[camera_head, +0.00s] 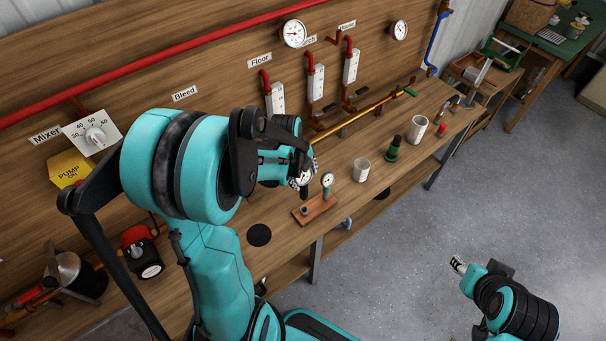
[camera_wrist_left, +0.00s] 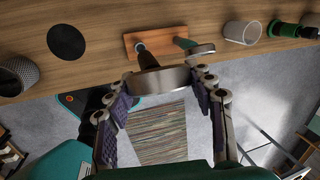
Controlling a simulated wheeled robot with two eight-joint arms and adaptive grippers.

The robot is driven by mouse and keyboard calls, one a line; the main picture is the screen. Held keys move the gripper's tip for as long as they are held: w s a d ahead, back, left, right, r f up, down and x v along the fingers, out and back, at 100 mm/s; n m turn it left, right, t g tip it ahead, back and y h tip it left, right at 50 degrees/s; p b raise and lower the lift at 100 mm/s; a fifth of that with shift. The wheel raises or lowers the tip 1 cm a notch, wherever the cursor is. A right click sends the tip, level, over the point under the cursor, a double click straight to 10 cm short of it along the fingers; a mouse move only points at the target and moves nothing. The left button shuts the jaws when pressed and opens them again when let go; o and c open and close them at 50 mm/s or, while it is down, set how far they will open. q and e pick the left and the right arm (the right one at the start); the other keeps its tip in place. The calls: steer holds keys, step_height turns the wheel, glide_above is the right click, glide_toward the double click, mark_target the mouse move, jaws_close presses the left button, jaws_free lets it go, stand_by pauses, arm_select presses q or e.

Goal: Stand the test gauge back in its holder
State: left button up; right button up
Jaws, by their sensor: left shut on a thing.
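The holder (camera_head: 318,212) is a small wooden block on the bench, also in the left wrist view (camera_wrist_left: 170,35). Another gauge (camera_head: 327,181) with a teal stem stands at its right part. The held gauge is above the left part; I cannot tell if its stem touches. My right gripper (camera_head: 458,264) is away over the floor.
A white cup (camera_head: 361,170), a green-and-black fitting (camera_head: 393,149) and a second white cup (camera_head: 417,129) stand right of the holder. A black disc (camera_head: 259,235) lies left of it. The panel with valves (camera_head: 315,82) rises behind. The bench's front edge is close to the holder.

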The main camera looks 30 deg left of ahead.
mark_target(304, 190)
arm_select(q)
steer(key=shift+d+f+b, duration=0.1)
steer(key=shift+f+b, duration=0.3)
steer(key=shift+f, duration=0.15)
steer(key=shift+s+b+x, duration=0.2)
steer(key=shift+b+x, duration=0.45)
steer(key=shift+x, duration=0.2)
steer(key=shift+s+b+x, duration=0.2)
steer(key=shift+b+x, duration=0.4)
steer(key=shift+x, duration=0.3)
steer(key=shift+f+b, duration=0.35)
steer(key=shift+f, duration=0.05)
steer(key=shift+s+b+x, duration=0.15)
steer(key=shift+b+x, duration=0.55)
steer(key=shift+b, duration=0.1)
steer(key=shift+s+b+x, duration=0.15)
steer(key=shift+b+x, duration=0.5)
steer(key=shift+b, duration=0.1)
steer(key=shift+a, duration=0.25)
steer(key=o, duration=1.6)
steer(key=shift+o, duration=0.2)
